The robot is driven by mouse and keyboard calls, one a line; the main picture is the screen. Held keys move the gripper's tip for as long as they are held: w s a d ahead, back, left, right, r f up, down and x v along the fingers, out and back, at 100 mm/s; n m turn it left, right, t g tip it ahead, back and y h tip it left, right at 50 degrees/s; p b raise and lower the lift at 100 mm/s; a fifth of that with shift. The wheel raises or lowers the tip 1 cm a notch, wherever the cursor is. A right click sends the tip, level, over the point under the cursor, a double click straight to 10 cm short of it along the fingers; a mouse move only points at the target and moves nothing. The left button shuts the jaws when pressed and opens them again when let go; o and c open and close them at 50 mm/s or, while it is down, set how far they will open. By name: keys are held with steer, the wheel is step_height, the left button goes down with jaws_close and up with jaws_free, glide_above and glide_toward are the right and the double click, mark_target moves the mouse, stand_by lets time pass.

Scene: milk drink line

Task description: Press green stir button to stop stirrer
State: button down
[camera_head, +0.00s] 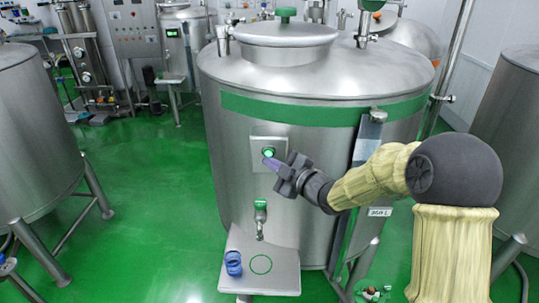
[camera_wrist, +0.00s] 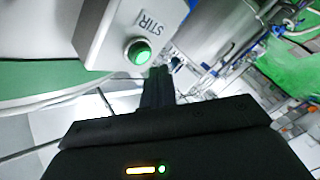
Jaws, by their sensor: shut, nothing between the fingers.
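The green stir button (camera_head: 269,152) sits on a light square panel (camera_head: 260,146) on the front of the big steel tank (camera_head: 310,170). In the wrist view the button (camera_wrist: 138,52) is round and lit green, beside the label STIR (camera_wrist: 146,22) on the panel. My gripper (camera_head: 268,161) is shut and empty, its tips just below the button in the head view. In the wrist view my gripper (camera_wrist: 157,76) has its tips close to the right of and below the button. I cannot tell whether they touch it.
Below the panel is a tap with a green handle (camera_head: 260,205). A steel shelf (camera_head: 275,280) under it holds a blue cup (camera_head: 233,263) beside a green ring mark. Another tank (camera_head: 35,140) stands at the left. The green floor (camera_head: 150,200) between is open.

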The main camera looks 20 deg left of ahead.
steer(key=shift+w, duration=0.15)
steer(key=shift+w+a, duration=0.15)
steer(key=shift+w, duration=0.15)
steer(key=shift+w, duration=0.5)
stand_by(1.1)
steer(key=shift+s+b, duration=0.1)
steer(key=shift+b, duration=0.25)
steer(key=shift+s+b, duration=0.5)
steer(key=shift+s, duration=0.3)
steer(key=s+d+b, duration=0.1)
steer(key=s+b, duration=0.2)
steer(key=s, duration=0.2)
steer(key=shift+s+d, duration=0.35)
steer(key=shift+s, duration=0.05)
